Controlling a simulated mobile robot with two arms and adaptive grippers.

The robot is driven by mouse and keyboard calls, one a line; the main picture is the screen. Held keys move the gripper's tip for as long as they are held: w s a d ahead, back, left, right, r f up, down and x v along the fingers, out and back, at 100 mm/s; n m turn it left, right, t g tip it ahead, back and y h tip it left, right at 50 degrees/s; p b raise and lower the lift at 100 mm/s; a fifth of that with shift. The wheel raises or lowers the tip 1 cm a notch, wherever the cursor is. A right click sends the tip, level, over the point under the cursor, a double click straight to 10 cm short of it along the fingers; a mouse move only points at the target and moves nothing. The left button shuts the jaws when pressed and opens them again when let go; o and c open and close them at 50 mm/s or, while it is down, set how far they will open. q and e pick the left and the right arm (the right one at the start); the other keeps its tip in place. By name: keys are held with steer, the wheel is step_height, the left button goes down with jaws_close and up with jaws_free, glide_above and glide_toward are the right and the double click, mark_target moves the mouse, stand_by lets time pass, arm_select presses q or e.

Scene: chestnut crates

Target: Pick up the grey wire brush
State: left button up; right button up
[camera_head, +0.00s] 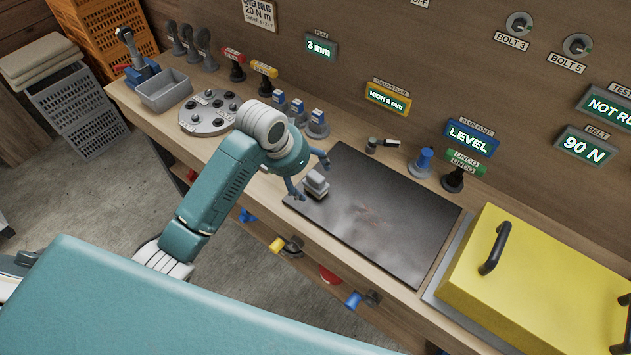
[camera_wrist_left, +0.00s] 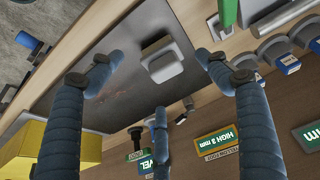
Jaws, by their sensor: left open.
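The grey wire brush (camera_head: 316,184), as I take it, is a small light grey block on a darker base. It rests near the left end of a dark flat plate (camera_head: 385,210) on the workbench. My left gripper (camera_head: 308,175) is open just above it, its fingers spread. In the left wrist view, the brush (camera_wrist_left: 163,58) lies between the two upper blue fingertips, with a visible gap on both sides; the third finger is below it. No finger is seen touching it. My right gripper is not in view.
A yellow lid (camera_head: 545,285) with black handles covers the bench's right. Left of the plate stand a round grey disc (camera_head: 208,112) with dark knobs and several blue-topped pieces. A short black-handled tool (camera_head: 382,144) and a blue knob (camera_head: 423,162) stand behind the plate. The plate's middle is clear.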

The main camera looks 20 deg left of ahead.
mark_target(313, 178)
arm_select(q)
steer(key=shift+x, duration=1)
steer(key=shift+w+d+f+p, duration=0.2)
steer(key=shift+w+f+p, duration=0.15)
steer(key=shift+p, duration=0.1)
steer(key=p+x, duration=0.1)
steer(key=x, duration=0.2)
steer(key=shift+w+f, duration=0.1)
steer(key=shift+w, duration=0.2)
steer(key=shift+w+d+f, duration=0.1)
steer(key=shift+w+f, duration=0.15)
steer(key=shift+f, duration=0.3)
steer(key=c, duration=0.7)
steer(key=shift+s, duration=0.1)
steer(key=c, duration=0.9)
